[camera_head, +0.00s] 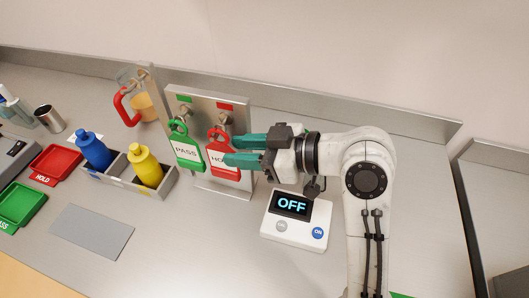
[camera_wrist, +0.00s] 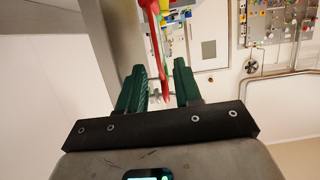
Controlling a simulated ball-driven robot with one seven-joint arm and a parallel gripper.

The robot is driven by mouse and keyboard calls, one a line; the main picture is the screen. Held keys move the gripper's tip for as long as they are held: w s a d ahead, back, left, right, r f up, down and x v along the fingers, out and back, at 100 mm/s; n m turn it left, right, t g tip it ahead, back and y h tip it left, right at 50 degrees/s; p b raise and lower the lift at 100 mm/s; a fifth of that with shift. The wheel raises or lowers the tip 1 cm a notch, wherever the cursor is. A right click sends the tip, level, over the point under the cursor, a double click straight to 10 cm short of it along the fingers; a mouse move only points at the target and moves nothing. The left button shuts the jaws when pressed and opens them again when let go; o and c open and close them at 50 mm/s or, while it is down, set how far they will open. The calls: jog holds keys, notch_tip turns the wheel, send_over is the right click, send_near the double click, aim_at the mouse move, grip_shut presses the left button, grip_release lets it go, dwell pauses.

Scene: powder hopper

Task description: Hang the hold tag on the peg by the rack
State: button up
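The red hold tag (camera_head: 221,158) hangs upright on the right-hand peg (camera_head: 225,118) of a metal board, below a red label. A gap shows between the fingers, so the gripper looks open around the tag. The green pass tag (camera_head: 186,151) hangs on the left-hand peg.
The metal board (camera_head: 233,104) stands on the bench. A grey rack (camera_head: 124,170) with a blue bottle (camera_head: 93,150) and a yellow bottle (camera_head: 146,167) is left of it. A red-handled jug (camera_head: 139,100) stands behind. A white box reading OFF (camera_head: 296,218) sits below my gripper.

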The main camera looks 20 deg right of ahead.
aim_at(220, 146)
jog(key=shift+b+x, duration=0.7)
jog(key=shift+x, duration=1.65)
jog(key=shift+c, duration=0.4)
grip_shut()
jog(key=shift+r, duration=0.15)
jog(key=shift+r+p, duration=0.55)
jog(key=shift+p, duration=0.15)
jog(key=shift+s, duration=0.1)
